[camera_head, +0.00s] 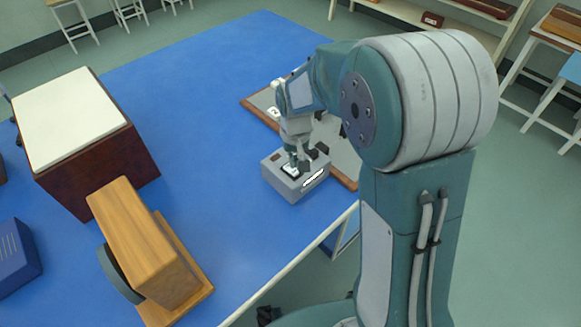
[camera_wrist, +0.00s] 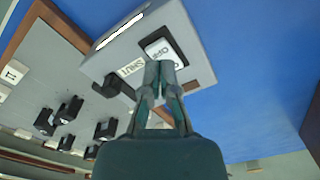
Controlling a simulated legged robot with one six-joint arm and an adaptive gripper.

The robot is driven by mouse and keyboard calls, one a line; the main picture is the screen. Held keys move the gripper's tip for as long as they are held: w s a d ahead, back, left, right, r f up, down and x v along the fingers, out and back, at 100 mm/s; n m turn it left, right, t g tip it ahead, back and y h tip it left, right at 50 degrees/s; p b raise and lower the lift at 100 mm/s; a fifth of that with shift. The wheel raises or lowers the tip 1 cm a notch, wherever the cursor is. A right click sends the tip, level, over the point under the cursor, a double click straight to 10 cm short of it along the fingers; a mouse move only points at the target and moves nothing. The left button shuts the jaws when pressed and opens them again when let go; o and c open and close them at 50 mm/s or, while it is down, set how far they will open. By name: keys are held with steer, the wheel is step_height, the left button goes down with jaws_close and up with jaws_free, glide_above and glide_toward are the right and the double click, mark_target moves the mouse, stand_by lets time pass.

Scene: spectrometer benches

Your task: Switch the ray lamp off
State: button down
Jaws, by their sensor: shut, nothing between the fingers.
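The ray lamp is a small grey box (camera_head: 283,184) near the blue table's front edge, with a bright white slit (camera_head: 314,180) on its side. The slit also glows in the wrist view (camera_wrist: 122,26). My gripper (camera_head: 297,163) is over the box, pointing down. In the wrist view its fingertips (camera_wrist: 160,66) are together, empty, at the rocker's near edge. They hide part of the switch, and I cannot tell whether they touch it.
A grey board with a wooden rim (camera_head: 347,179) lies behind and beside the lamp, bearing several black blocks (camera_wrist: 70,108). A wooden block on a base (camera_head: 145,240) and a dark red box (camera_head: 95,165) stand at left. Blue tabletop between is clear.

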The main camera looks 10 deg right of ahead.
mark_target(295, 171)
steer(key=shift+f, duration=1.2)
stand_by(0.7)
steer(key=shift+r, duration=3.5)
steer(key=shift+r, duration=0.1)
steer(key=s+d+r+t, duration=0.2)
steer(key=s+r, duration=0.4)
steer(key=s, duration=0.4)
steer(key=s+d+r+t, duration=0.3)
steer(key=s+r, duration=0.3)
steer(key=s, duration=0.5)
steer(key=shift+d+r+m+t, duration=0.3)
steer(key=shift+d+r+m, duration=0.05)
steer(key=shift+m, duration=0.05)
steer(key=c, duration=1.3)
jaws_free()
steer(key=shift+c, duration=0.2)
